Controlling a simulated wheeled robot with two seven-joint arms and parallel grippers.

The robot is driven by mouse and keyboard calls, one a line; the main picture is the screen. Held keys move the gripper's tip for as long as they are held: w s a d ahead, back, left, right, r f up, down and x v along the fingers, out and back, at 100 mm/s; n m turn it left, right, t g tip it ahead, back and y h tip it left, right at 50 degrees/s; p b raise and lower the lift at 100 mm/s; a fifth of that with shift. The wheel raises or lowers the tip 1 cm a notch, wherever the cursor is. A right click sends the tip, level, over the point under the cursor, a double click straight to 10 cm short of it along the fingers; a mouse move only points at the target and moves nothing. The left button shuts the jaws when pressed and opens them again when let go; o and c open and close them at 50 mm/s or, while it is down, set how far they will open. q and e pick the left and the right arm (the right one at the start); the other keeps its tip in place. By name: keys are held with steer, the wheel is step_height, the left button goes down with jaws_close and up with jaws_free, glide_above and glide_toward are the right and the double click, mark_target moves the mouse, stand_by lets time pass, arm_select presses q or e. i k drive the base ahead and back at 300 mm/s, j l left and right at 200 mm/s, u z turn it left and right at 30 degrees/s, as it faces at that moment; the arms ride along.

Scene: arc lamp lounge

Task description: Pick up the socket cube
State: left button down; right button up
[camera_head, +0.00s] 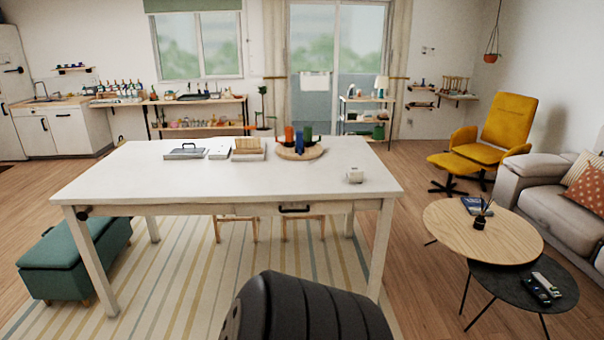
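A small whitish block (355,175), which looks like the socket cube, sits near the right end of the white table (130,175). Its details are too small to make out. Nothing touches it. Neither of my grippers shows in the head view, so I cannot see how they stand.
A round wooden tray (300,154) with coloured cups, a wooden block (248,146) and a grey lidded tray (185,152) stand along the table's far side. A green bench (75,258) is at left. Round coffee tables (460,232) and a sofa (560,205) are at right.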

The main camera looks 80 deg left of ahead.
mark_target(354, 174)
steer(key=u, duration=2.4)
steer(key=i+j+z, duration=0.1)
steer(key=z, duration=0.25)
steer(key=i+j+z, duration=0.1)
steer(key=z, duration=0.3)
steer(key=j+z, duration=0.15)
steer(key=z, duration=0.2)
steer(key=i+j, duration=0.05)
